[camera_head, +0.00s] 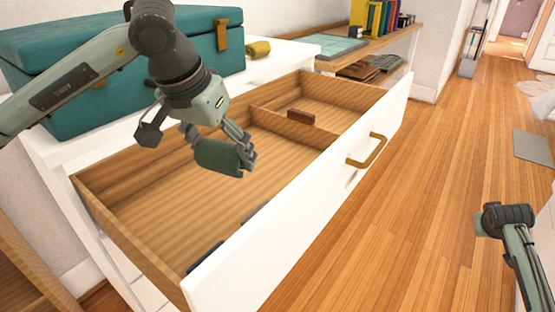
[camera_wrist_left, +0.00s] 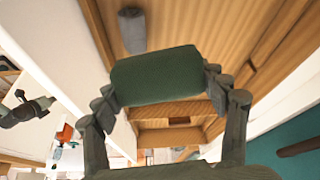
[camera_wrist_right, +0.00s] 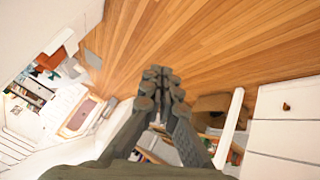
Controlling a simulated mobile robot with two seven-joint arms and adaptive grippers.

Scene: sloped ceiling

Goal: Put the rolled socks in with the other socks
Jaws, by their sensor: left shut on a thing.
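My left gripper (camera_head: 222,150) is shut on a dark green roll, the rolled socks (camera_head: 218,157), and holds it above the large compartment of the open drawer (camera_head: 150,215). The green roll also shows between the fingers in the left wrist view (camera_wrist_left: 157,75). A grey roll (camera_wrist_left: 132,30) lies in the drawer by its front wall. In the head view, a grey item (camera_head: 256,213) and a dark blue item (camera_head: 205,259) are mostly hidden behind the drawer front. My right gripper (camera_wrist_right: 161,78) looks shut and empty, away from the drawer, over the floor.
A brown item (camera_head: 300,117) is by the divider of the drawer's smaller compartment. A teal case (camera_head: 90,90) and an olive-yellow roll (camera_head: 258,48) are on the white dresser top. A shelf with books (camera_head: 375,20) stands beyond.

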